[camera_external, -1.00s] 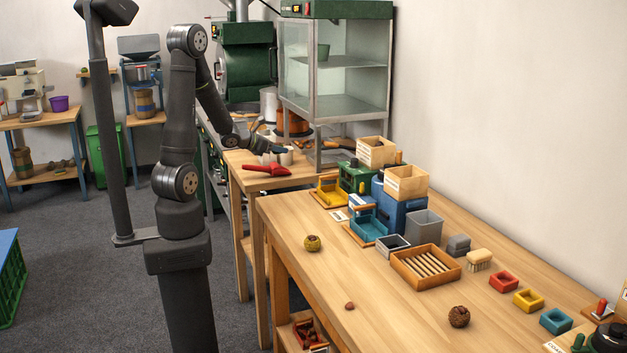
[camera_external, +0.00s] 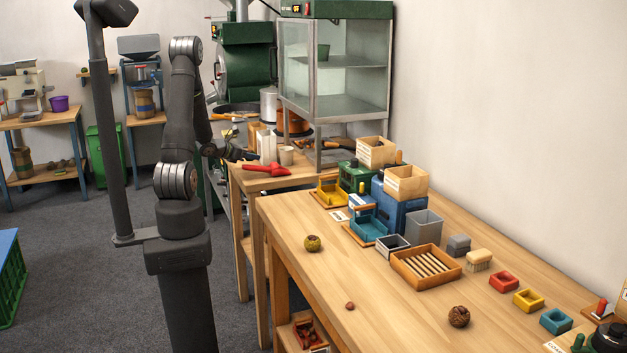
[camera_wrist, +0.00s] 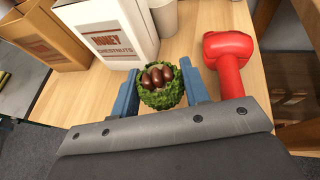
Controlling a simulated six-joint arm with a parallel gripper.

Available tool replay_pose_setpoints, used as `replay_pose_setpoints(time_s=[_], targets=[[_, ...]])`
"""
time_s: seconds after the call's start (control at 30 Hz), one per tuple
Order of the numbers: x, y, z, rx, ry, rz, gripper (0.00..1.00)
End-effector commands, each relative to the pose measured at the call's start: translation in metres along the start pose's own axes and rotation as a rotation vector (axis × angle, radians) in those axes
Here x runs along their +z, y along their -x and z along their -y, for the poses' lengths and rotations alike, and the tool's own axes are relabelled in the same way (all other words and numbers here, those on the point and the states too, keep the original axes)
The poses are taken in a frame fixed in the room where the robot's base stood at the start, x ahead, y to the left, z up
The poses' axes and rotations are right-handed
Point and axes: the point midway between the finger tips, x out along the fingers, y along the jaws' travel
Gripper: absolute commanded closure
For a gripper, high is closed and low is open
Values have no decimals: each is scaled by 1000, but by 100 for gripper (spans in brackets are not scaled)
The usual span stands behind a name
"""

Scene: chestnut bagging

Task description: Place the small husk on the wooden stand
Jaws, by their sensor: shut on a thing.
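In the wrist view a small green spiky husk (camera_wrist: 160,95) with several brown chestnuts showing in its top sits between the blue fingers of my gripper (camera_wrist: 161,86). The gripper is shut on it, close to the side table by the paper bags. In the external view my gripper (camera_external: 240,154) is at the left end of that side table, and the husk is too small or hidden to make out there. I cannot pick out a wooden stand with certainty in either view.
On the front table are a yellow-green ball (camera_external: 312,243), a brown ball (camera_external: 459,316) and a slatted wooden tray (camera_external: 426,267). That table's left front is mostly clear.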

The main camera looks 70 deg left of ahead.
Motion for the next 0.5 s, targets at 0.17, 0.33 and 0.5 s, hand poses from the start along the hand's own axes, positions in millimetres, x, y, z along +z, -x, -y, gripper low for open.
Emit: replay_pose_setpoints(time_s=[0.17, 0.33, 0.5], targets=[[-8, -2, -11, 0, 1, -1, 80], [-24, -9, -11, -2, 3, -2, 80], [-41, -16, -11, 0, 2, -2, 80]])
